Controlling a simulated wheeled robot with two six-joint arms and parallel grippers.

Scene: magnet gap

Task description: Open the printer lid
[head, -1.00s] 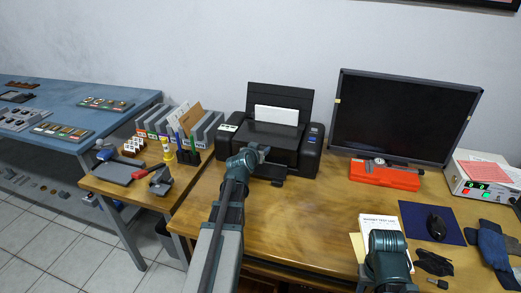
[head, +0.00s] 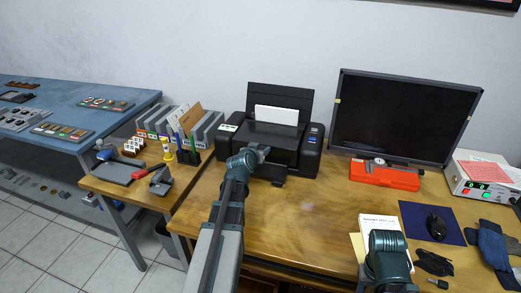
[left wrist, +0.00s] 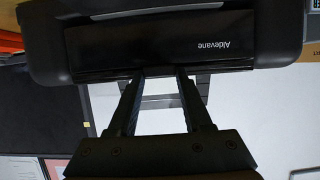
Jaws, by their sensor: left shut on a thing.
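The black printer (head: 309,150) stands at the back of the wooden desk, with white paper (head: 276,115) upright in its rear feeder. Its lid (head: 268,132) looks down in the head view. My left gripper (head: 265,151) is at the printer's front. In the left wrist view the printer (left wrist: 100,45) appears upside down, with the name Aldevane on its face. There the two fingers of the left gripper (left wrist: 159,73) are shut on the printer lid's front edge. The exact grip is partly hidden. My right gripper is out of view; only part of that arm shows at the lower right.
A monitor (head: 403,115) and a red case (head: 385,177) stand right of the printer. File holders (head: 205,128) and a pen holder (head: 188,155) stand to its left. A mouse (head: 437,226) lies on a blue mat. The desk's middle is clear.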

